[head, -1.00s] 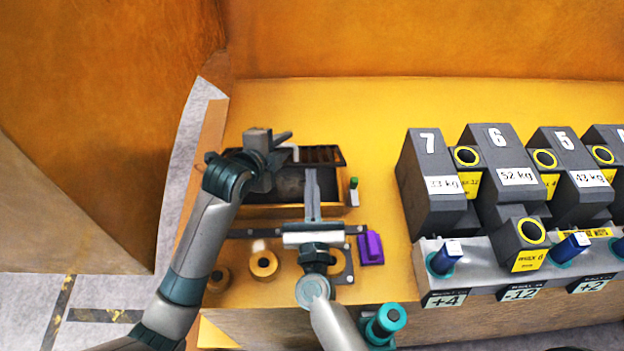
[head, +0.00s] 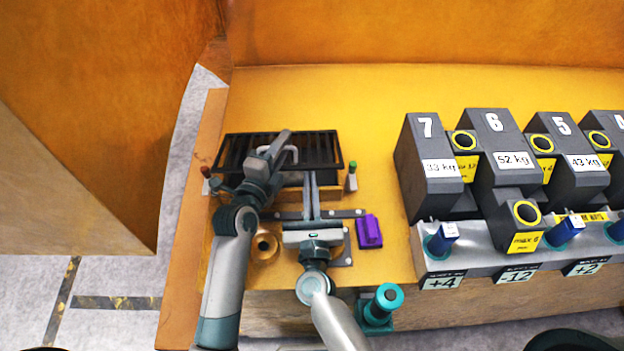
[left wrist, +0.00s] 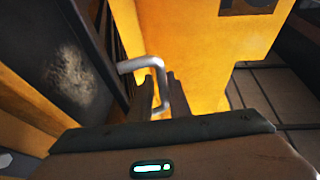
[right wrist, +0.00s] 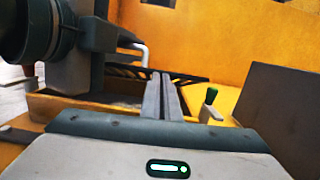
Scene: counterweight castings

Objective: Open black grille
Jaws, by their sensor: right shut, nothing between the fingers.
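The black grille (head: 318,150) is a slatted panel over a wooden box (head: 325,192) at the left of the bench. It looks raised at a tilt above the box front; the exact angle is hard to tell. Its pale U-shaped handle (head: 291,153) also shows in the left wrist view (left wrist: 127,66). My left gripper (head: 278,145) is at the handle, one finger on each side, apparently shut on it. My left arm hides part of the grille and box. My right gripper (head: 311,178) is shut and empty, pointing at the box front.
A red-knobbed post (head: 206,182) and green-knobbed post (head: 352,180) flank the box. A purple block (head: 369,232), a brass ring (head: 265,248) and a teal cylinder (head: 384,300) lie nearer. Numbered grey castings (head: 428,165) stand right. The bench behind is clear.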

